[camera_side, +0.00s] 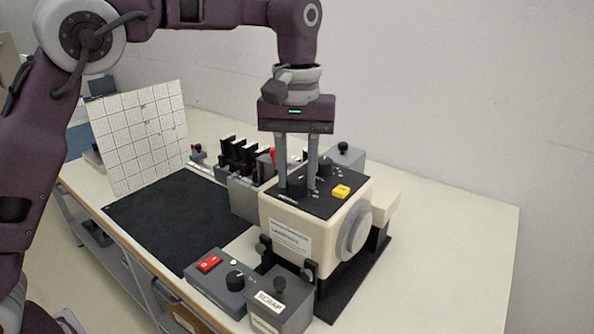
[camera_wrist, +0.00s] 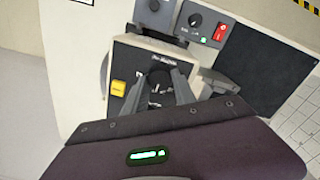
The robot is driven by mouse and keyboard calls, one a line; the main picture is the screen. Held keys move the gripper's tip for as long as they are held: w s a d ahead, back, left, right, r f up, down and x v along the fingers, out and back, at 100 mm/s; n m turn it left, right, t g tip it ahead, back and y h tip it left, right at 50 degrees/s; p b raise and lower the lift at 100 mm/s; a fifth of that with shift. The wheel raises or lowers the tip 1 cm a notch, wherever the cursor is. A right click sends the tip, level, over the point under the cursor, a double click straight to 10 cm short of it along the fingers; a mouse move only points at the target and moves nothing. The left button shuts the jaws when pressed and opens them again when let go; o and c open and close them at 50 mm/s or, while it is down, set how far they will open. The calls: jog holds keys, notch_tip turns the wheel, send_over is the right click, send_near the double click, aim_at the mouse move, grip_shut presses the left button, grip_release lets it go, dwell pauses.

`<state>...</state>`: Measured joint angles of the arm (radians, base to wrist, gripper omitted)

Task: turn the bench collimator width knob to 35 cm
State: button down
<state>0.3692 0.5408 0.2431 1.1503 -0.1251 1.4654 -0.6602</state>
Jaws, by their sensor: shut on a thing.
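The bench collimator is a cream box (camera_side: 282,226) with a black top panel (camera_side: 315,203) and a grey round disc on its right side. My gripper (camera_side: 297,189) points straight down onto this panel, its two fingers around a dark knob at the panel's near left. In the wrist view, the knob (camera_wrist: 160,77) sits between the fingertips of my gripper (camera_wrist: 161,76), which is shut on it. A second dark knob (camera_side: 325,166) stands farther back, beside the right finger. White scale marks show near the held knob, but they are too small to read. The pointer's setting cannot be told.
A yellow button (camera_side: 341,191) is on the panel, right of my fingers. In front stand a grey control box (camera_side: 219,283) with a red switch and knob, and a SCRAP box (camera_side: 281,301). A black mat (camera_side: 170,222) and gridded board (camera_side: 139,135) are left. Bare bench (camera_side: 460,230) lies right.

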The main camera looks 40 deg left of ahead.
aim_at(296, 179)
jog(key=m, duration=0.4)
jog(key=shift+m, duration=2.4)
jog(key=shift+r, duration=0.1)
jog(key=c, duration=1)
grip_release()
notch_tip(296, 179, up, 6)
jog(key=shift+f, duration=0.1)
jog(key=shift+r, duration=0.6)
